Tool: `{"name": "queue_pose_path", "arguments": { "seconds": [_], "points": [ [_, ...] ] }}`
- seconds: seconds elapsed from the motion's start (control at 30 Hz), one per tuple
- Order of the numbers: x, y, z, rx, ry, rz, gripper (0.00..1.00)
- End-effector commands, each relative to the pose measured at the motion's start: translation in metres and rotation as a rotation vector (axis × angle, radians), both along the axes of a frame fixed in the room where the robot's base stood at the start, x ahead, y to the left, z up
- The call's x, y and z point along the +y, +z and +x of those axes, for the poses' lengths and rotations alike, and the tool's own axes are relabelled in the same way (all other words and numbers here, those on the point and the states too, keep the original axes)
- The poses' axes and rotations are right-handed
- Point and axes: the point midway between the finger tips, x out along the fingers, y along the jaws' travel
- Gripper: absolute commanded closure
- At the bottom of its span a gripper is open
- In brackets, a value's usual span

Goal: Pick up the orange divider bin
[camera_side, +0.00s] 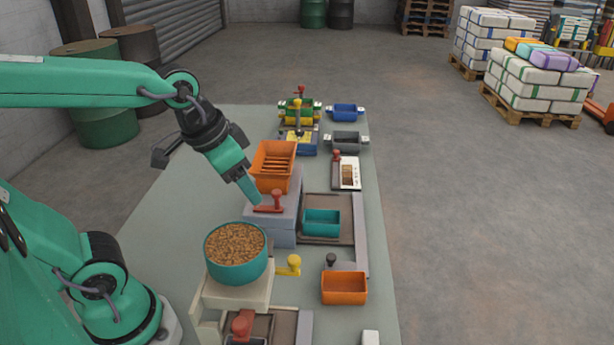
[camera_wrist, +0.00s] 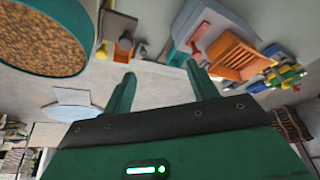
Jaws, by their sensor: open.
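The orange divider bin (camera_side: 274,166), with slats across its inside, stands tilted on a grey stepped block (camera_side: 284,222) near the middle of the table. It also shows in the wrist view (camera_wrist: 236,56), up and to the right of my fingertips. My gripper (camera_side: 256,198) points down beside the block, close to a red handle (camera_side: 270,203) in front of the bin. In the wrist view my two green fingers (camera_wrist: 160,80) are apart with nothing between them. The bin is not touched in the wrist view.
A teal bowl of grain (camera_side: 236,252) stands on a pale stand in front. A teal bin (camera_side: 321,222), a plain orange bin (camera_side: 344,288) and a yellow handle (camera_side: 289,266) lie right of it. Coloured bins (camera_side: 299,110) stand behind. The table's left side is clear.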

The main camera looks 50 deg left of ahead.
Motion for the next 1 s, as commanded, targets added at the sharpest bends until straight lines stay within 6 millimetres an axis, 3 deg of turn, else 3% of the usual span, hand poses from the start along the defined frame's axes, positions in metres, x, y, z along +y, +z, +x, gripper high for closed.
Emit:
{"name": "queue_pose_path", "arguments": {
  "seconds": [0.47, 1.0],
  "points": [
    [-0.051, -0.038, 0.064, 0.159, -0.24, 0.057, 0.42],
    [-0.123, -0.119, 0.114, 0.322, -0.508, 0.126, 0.42]
  ]
}}
